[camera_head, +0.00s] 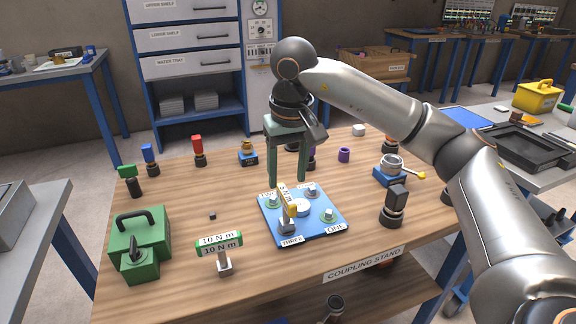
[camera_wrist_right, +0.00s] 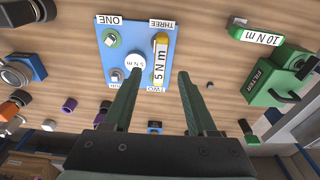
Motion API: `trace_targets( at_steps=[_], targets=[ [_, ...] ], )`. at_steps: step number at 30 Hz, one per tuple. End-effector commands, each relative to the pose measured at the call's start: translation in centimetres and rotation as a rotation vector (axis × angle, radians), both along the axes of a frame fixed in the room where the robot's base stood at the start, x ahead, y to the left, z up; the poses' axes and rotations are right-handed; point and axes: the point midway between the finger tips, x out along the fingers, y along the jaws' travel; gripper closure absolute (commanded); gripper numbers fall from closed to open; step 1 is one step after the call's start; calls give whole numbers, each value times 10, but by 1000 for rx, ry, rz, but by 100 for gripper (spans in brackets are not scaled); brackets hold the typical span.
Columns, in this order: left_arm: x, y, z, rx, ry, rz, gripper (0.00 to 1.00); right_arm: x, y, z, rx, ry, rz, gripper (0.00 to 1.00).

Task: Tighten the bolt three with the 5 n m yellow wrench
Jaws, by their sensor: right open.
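The yellow 5 N m wrench (camera_head: 290,208) stands on the blue plate (camera_head: 321,232), its grey socket end over the bolt position beside the THREE label (camera_head: 291,240). It also shows in the right wrist view (camera_wrist_right: 161,62), beyond my fingertips. Its socket hides bolt three. My right gripper (camera_head: 287,181) points down, open and empty, just behind the wrench's upper end; the right wrist view shows its fingers apart (camera_wrist_right: 158,78). I cannot tell whether a finger touches the wrench. My left gripper is out of view.
A green 10 N m wrench (camera_head: 221,243) stands at the front left, near a green filter box (camera_head: 141,243). Coloured-top pieces line the back left. A blue-based valve part (camera_head: 392,170) and black fitting (camera_head: 394,207) stand right. Front-middle wood is clear.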

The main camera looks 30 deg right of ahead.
Motion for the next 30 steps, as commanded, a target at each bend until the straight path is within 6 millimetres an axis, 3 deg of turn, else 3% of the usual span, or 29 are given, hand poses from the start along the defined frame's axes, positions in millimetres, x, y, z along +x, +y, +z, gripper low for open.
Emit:
trace_targets(
  at_steps=[6, 13, 18, 27, 30],
  targets=[
    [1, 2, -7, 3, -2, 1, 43, 4, -2, -47, -1, 3, 0, 43],
    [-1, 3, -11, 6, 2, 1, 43, 9, -3, -80, -1, 1, 0, 43],
    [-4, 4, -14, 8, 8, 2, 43, 10, -3, -91, 0, 0, 0, 43],
    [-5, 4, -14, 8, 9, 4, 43, 11, -3, -92, 0, -1, 0, 43],
    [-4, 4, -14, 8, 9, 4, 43, 11, -3, -92, 0, 0, 0, 52]
  ],
)
